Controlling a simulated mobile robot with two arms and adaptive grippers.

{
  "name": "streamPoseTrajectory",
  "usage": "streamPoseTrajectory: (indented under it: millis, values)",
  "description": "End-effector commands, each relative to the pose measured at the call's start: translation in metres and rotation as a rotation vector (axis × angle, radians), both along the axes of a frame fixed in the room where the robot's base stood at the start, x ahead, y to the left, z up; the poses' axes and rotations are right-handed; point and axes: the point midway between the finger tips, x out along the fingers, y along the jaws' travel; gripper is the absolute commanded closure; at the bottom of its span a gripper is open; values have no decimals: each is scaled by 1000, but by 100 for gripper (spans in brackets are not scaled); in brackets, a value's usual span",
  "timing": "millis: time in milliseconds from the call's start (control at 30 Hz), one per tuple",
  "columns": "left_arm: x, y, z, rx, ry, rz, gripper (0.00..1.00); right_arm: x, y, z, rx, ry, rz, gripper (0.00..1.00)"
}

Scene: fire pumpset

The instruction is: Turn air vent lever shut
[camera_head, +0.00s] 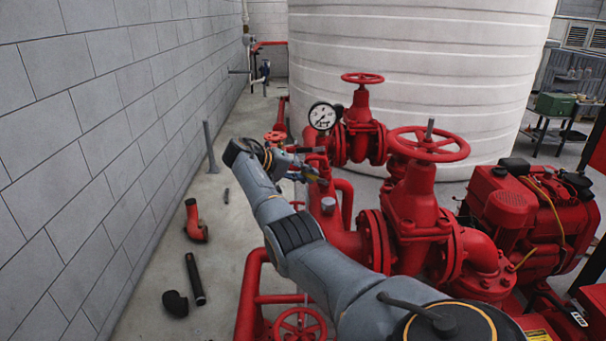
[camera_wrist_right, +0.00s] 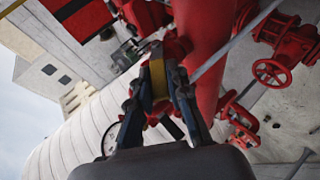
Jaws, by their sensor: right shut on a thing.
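My right gripper (camera_head: 312,175) reaches in from the bottom of the head view to the red pipework, just below the pressure gauge. In the right wrist view my right gripper (camera_wrist_right: 158,82) has its two fingers closed on a small yellow piece, which looks like the air vent lever (camera_wrist_right: 158,70). It lies beside a thick red pipe (camera_wrist_right: 205,50). In the head view the lever is mostly hidden by the gripper, and its exact angle cannot be told. My left gripper is not in view.
The pressure gauge (camera_head: 322,116) stands close above the gripper. Red handwheels (camera_head: 428,144) and a red engine (camera_head: 530,215) are to the right. A grey block wall (camera_head: 80,130) bounds the left. Loose pipe pieces (camera_head: 195,280) lie on the floor between.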

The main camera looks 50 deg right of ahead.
Motion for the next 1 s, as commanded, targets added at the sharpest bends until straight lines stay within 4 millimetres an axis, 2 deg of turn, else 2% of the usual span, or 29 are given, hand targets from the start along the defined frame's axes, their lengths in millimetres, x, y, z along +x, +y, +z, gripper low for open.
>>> streamPoseTrajectory:
  millis: [33,200,500,700,1000]
  values:
    - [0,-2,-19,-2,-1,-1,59,1,0,-10,-36,34,6,100]
    - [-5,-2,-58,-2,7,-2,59,4,1,-22,-133,154,9,100]
    - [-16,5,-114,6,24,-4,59,5,1,-33,-274,328,11,100]
    - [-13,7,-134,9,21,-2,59,4,0,-36,-331,401,11,100]
    - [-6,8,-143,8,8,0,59,3,0,-34,-364,445,11,100]
